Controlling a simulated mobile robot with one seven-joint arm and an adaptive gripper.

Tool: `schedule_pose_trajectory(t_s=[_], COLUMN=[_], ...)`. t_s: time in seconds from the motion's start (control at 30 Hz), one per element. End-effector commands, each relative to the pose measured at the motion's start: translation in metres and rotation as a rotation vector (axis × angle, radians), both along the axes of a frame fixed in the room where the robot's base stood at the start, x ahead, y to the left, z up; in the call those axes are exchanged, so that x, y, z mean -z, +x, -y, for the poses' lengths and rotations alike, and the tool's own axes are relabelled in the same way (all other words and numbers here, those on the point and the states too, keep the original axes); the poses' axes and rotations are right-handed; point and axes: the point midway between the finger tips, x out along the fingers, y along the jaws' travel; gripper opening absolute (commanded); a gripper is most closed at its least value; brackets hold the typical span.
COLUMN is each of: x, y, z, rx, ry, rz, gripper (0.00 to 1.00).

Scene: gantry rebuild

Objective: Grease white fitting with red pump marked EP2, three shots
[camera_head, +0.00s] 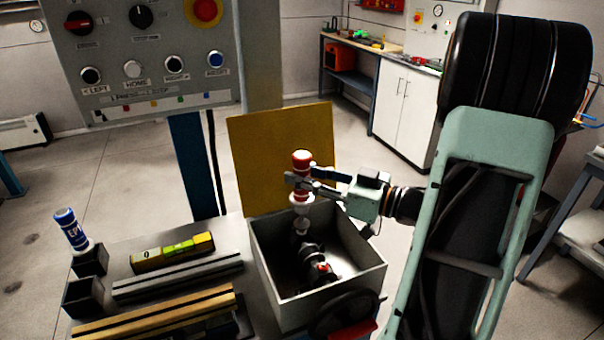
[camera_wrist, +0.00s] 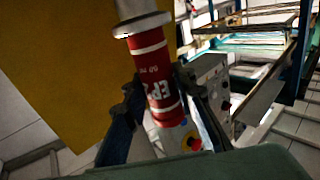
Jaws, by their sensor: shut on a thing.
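The red pump (camera_head: 302,161) is upright above the open grey box (camera_head: 352,270), with its pale flange (camera_head: 302,199) downward. In the wrist view the red pump (camera_wrist: 152,75) shows white bands and the letters EP2. My gripper (camera_head: 300,182) is shut around its body, and the fingers show on both sides in the wrist view (camera_wrist: 158,98). A small red cap (camera_head: 322,267) shows there.
A blue pump (camera_head: 70,229) stands in a black holder at the left; the holder (camera_head: 84,298) before it looks empty. A yellow level (camera_head: 172,253) and rails lie left of the box. A yellow panel (camera_head: 262,150) rises behind it; a control panel (camera_head: 140,55) hangs above left.

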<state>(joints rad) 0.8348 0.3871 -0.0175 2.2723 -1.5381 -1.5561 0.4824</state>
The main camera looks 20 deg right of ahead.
Motion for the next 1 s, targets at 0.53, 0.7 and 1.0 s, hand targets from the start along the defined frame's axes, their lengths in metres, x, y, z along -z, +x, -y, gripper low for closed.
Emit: schedule_pose_trajectory(t_s=[0.53,0.7,1.0], x=[0.004,0.008,0.015], y=[0.0,0.0,0.0], z=[0.0,0.0,0.0], rx=[-0.001,-0.001,-0.001], ry=[0.0,0.0,0.0], rz=[0.002,0.002,0.0], gripper=[0.0,0.0,0.0])
